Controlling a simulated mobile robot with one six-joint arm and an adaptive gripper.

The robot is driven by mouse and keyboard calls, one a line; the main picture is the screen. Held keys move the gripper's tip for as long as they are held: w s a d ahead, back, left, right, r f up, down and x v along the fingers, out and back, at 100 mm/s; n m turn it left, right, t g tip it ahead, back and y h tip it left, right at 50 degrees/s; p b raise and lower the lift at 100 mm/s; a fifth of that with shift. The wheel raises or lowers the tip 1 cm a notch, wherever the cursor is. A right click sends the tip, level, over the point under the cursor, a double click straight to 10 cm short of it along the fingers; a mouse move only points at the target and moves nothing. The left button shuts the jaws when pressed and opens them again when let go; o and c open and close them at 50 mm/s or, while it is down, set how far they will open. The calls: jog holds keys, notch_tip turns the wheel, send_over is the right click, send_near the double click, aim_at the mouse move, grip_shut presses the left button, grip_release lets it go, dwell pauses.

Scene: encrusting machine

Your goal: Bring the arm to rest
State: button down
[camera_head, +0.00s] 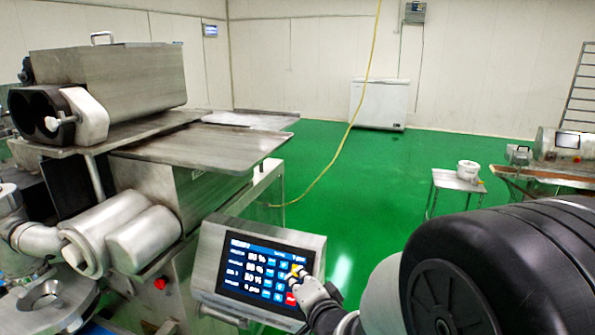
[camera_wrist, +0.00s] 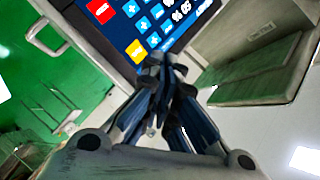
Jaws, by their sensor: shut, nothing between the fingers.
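My gripper (camera_head: 297,277) is shut and empty, at the right side of the touchscreen panel (camera_head: 258,268) in the head view. In the wrist view my gripper (camera_wrist: 160,62) has its fingertips together at the lower edge of the screen (camera_wrist: 160,20), near a yellow button (camera_wrist: 135,50). A red button (camera_wrist: 100,10) shows at the upper left there. I cannot tell whether the fingertips touch the screen. My arm comes in from the lower right of the head view, with a large black rounded part in front.
The steel encrusting machine (camera_head: 110,80) stands at the left, with a red knob (camera_head: 160,283) below its cylinders. A yellow cable (camera_head: 350,125) hangs from above. A small table (camera_head: 457,181) with a white pot (camera_head: 468,170) stands at the right. Green floor (camera_head: 370,180) is open between them.

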jog(key=s+d+r+n+g+h, duration=0.1)
jog(key=s+d+n+g, duration=0.2)
jog(key=s, duration=0.7)
jog(key=s+d+r+n+g+h+b, duration=0.1)
jog(key=s+d+n+g+h, duration=0.1)
jog(key=s+d, duration=0.4)
jog(key=s+d+r+n+g+h, duration=0.1)
jog(key=s+d+n+g, duration=0.3)
jog(key=s, duration=1.1)
jog(key=shift+d+r+h, duration=0.25)
jog(key=shift+d+h, duration=0.05)
jog(key=shift+d, duration=0.2)
jog(key=shift+s+a, duration=0.1)
jog(key=shift+a, duration=0.05)
